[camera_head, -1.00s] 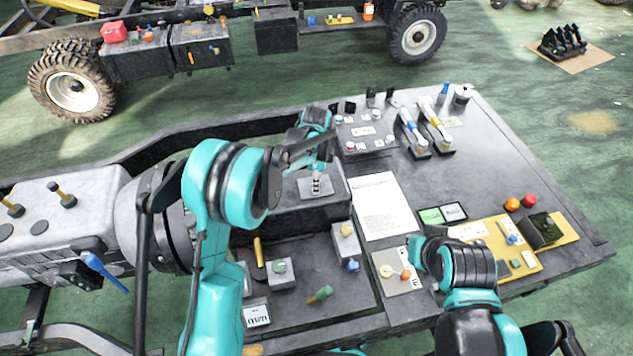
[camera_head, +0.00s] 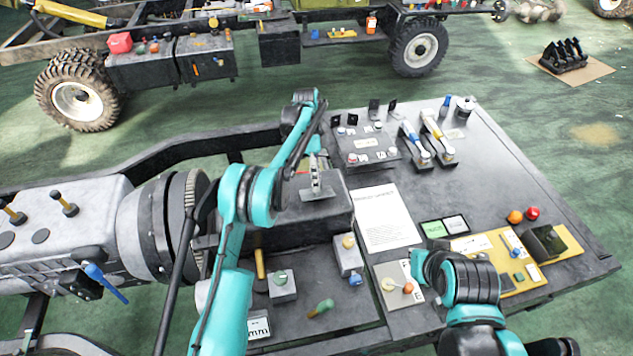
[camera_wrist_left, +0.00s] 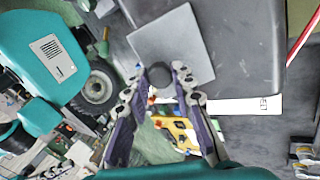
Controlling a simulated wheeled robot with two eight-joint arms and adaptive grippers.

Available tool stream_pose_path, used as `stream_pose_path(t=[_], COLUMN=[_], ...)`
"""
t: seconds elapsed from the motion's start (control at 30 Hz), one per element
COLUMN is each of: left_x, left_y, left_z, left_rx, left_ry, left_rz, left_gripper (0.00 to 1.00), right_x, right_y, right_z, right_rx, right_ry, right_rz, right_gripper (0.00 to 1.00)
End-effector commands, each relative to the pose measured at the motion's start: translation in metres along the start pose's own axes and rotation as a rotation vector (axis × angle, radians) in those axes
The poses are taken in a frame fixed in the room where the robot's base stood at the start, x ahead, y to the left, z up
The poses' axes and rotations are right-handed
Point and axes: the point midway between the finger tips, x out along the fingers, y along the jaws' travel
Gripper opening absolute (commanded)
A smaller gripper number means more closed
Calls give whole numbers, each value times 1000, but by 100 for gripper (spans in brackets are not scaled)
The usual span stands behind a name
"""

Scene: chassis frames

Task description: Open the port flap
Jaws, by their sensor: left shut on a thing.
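A small grey square plate, which I take to be the port flap (camera_head: 318,195), is on the dark raised box of the bench. It also shows in the left wrist view (camera_wrist_left: 190,40), with a dark round knob (camera_wrist_left: 160,75) by its near edge. My left gripper (camera_head: 315,172) is over the plate, small and partly hidden by my arm in the head view. In the left wrist view, its two fingers (camera_wrist_left: 158,80) are on either side of the knob, shut on it. My right arm is low at the right of the head view; its fingers do not show.
A printed sheet (camera_head: 385,219) lies right of the box. Behind it stand a switch panel (camera_head: 365,146) and several levers (camera_head: 436,135). A yellow board (camera_head: 560,242) is at the front right. A large grey housing (camera_head: 70,215) is at the left. The bench's right rear is bare.

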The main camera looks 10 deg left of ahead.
Motion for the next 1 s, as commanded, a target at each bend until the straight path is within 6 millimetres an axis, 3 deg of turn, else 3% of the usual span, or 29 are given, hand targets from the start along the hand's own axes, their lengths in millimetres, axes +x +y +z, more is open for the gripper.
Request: stream_pose_path(t=[0.07,0.1,0.17,0.53,1.0], left_x=[0,0,0,-4,-65], left_y=[0,0,0,0,-2], left_z=[-1,-1,0,0,0], left_rx=[1,1,1,0,0], left_ry=[2,1,1,0,1], left_rz=[-3,-3,-3,-2,-5], left_gripper=[0,32,46,46,46], right_x=[0,0,0,0,0], right_y=[0,0,0,0,0], right_z=[0,0,0,0,0], right_rx=[0,0,0,0,0], right_ry=[0,0,0,0,0], right_rz=[0,0,0,0,0], right_gripper=[0,0,0,0,0])
